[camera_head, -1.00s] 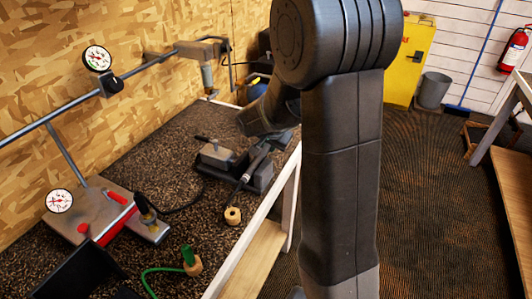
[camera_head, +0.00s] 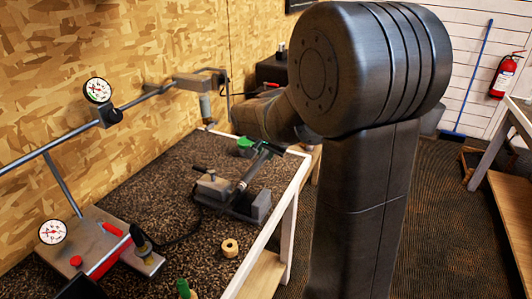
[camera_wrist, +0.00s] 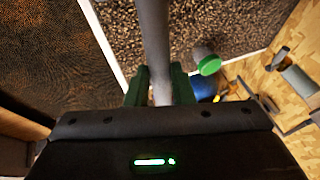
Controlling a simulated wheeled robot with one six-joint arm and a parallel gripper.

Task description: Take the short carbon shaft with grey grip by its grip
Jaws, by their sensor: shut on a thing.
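My gripper (camera_wrist: 160,88) has green fingers, one on each side of a grey bar, and is shut on it. The bar looks like the grey grip (camera_wrist: 155,35) of the short shaft. In the head view my gripper (camera_head: 267,149) is at the upper end of the tilted shaft (camera_head: 248,175). The shaft's lower part slants down to the dark clamp (camera_head: 259,206) on the bench. Whether the clamp holds it I cannot tell. My arm hides part of the far bench.
A green-topped container (camera_head: 245,146) stands close left of my gripper; it also shows in the wrist view (camera_wrist: 209,65). A wooden ring (camera_head: 230,247) lies near the front edge. A dial gauge (camera_head: 52,231) and red-handled tool (camera_head: 110,258) are at left.

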